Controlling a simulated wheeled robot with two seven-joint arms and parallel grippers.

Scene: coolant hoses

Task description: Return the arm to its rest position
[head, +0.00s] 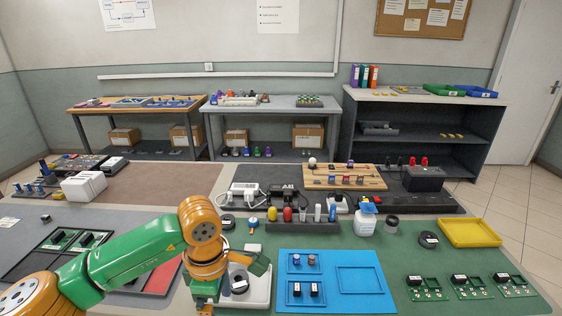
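My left arm (135,250), green and orange, comes in from the lower left, and its wrist (206,268) points down at the near edge of the work table. My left gripper's fingers cannot be made out, so whether they are open or shut is unclear. Right beside the wrist is a white unit (258,290) with a dark round part (239,282) on it, partly hidden by the arm. A small green block (260,263) sits at its back. My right arm is not in view.
A blue tray (365,280) with small parts lies right of the white unit. Several small green boards (472,288) and a yellow tray (470,233) are farther right. A dark rack of bottles (302,226), a white-lidded jar (366,220) and a black ring (428,239) stand behind.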

